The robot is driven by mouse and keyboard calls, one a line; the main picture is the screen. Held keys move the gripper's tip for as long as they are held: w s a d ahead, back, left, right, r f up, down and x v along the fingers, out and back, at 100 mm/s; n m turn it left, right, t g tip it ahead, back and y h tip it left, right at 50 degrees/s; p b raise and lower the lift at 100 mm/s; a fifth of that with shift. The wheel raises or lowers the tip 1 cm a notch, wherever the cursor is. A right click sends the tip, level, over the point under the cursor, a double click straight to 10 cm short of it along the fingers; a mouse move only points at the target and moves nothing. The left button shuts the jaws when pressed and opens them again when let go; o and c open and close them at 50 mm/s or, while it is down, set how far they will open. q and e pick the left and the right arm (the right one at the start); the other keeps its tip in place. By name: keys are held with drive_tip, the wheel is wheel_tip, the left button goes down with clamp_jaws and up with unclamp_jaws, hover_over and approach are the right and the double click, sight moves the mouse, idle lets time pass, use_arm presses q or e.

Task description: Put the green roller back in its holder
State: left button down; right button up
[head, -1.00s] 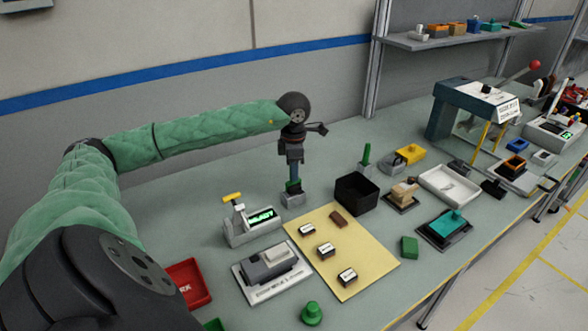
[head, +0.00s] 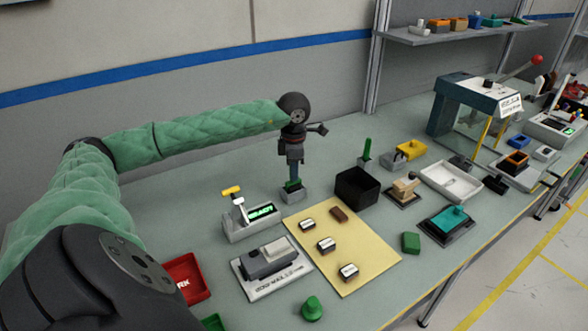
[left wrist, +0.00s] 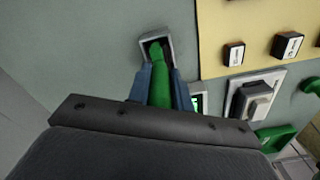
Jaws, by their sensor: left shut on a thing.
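My left gripper (head: 294,180) points down at the back of the bench and is shut on the green roller. In the left wrist view the green roller (left wrist: 160,75) lies between the two blue fingers (left wrist: 160,92). Its far end overlaps the dark opening of a small grey holder (left wrist: 146,41). In the head view the holder (head: 293,196) stands right under the gripper, with a bit of green at its top. I cannot tell how deep the roller sits in it. My right gripper is not in view.
A grey device with a green display (head: 262,211) stands left of the holder, and a yellow mat (head: 345,245) with small blocks lies in front. A black open box (head: 357,188) stands to the right. Another upright green piece (head: 367,148) stands behind that box.

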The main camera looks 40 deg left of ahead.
use_arm(q)
drive_tip(key=shift+f+b, duration=0.9)
drive_tip(key=shift+f, duration=0.25)
drive_tip(key=c, duration=1.2)
unclamp_jaws()
drive_tip(key=shift+o, duration=0.2)
drive_tip(key=shift+r, duration=0.15)
wheel_tip(320, 180, up, 6)
drive_tip(key=shift+r+b, duration=0.1)
drive_tip(key=shift+b, duration=0.75)
drive_tip(key=shift+r, duration=0.7)
